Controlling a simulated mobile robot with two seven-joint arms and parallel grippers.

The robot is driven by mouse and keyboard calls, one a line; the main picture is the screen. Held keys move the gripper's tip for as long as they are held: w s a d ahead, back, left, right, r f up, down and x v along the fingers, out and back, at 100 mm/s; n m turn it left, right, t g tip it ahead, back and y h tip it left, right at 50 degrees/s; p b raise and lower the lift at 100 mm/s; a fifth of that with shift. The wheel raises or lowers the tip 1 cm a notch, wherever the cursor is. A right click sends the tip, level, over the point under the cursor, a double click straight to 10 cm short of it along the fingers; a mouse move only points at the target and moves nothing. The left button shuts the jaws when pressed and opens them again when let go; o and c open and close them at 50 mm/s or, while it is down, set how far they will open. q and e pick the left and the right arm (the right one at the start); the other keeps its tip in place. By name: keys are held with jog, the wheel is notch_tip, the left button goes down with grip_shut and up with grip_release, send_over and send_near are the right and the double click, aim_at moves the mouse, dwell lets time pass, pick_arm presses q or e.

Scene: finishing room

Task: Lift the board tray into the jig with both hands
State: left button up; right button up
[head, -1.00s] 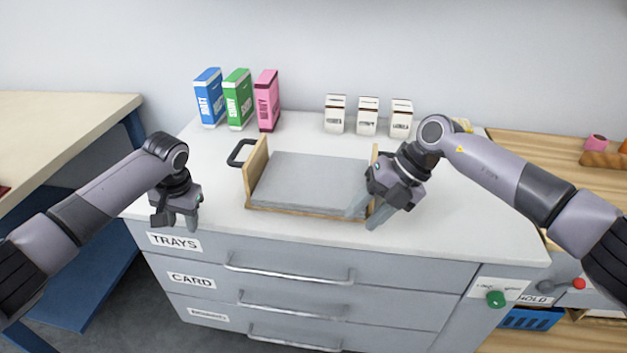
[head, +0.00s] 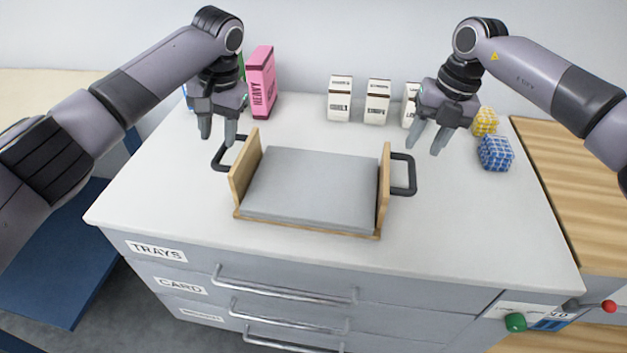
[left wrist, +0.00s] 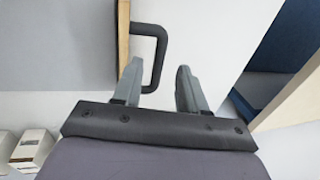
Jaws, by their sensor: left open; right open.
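The board tray (head: 307,224) sits on the white counter, with wooden end walls and a flat grey board stack (head: 318,187) in it. A black handle stands out from each end: the left handle (head: 219,157) and the right handle (head: 411,174). My left gripper (head: 218,140) is open and empty above the left handle. In the left wrist view the handle (left wrist: 163,50) appears between the fingertips (left wrist: 158,68), not gripped. My right gripper (head: 424,148) is open and empty, above and slightly right of the right handle. I cannot make out the jig.
A pink box (head: 261,84) stands behind my left gripper, with other boxes partly hidden. Small white boxes (head: 341,99) stand at the back. The counter's front is clear.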

aim_at(218, 153)
pick_arm(q)
jog(key=shift+f, duration=0.1)
jog(key=shift+x, duration=3.6)
pick_arm(e)
jog(key=shift+w+a+f, duration=0.1)
jog(key=shift+a+f, duration=0.1)
jog(key=shift+f, duration=1)
jog(key=shift+s+a+f, duration=0.1)
jog(key=shift+a+f, duration=0.15)
jog(key=shift+f, duration=0.9)
jog(key=shift+w+a+f, duration=0.1)
jog(key=shift+a+f, duration=0.1)
jog(key=shift+f, duration=1)
pick_arm(q)
grip_shut()
pick_arm(e)
grip_shut()
pick_arm(q)
jog(key=shift+w+r, duration=0.15)
jog(key=shift+r, duration=0.05)
pick_arm(e)
jog(key=shift+r, duration=0.15)
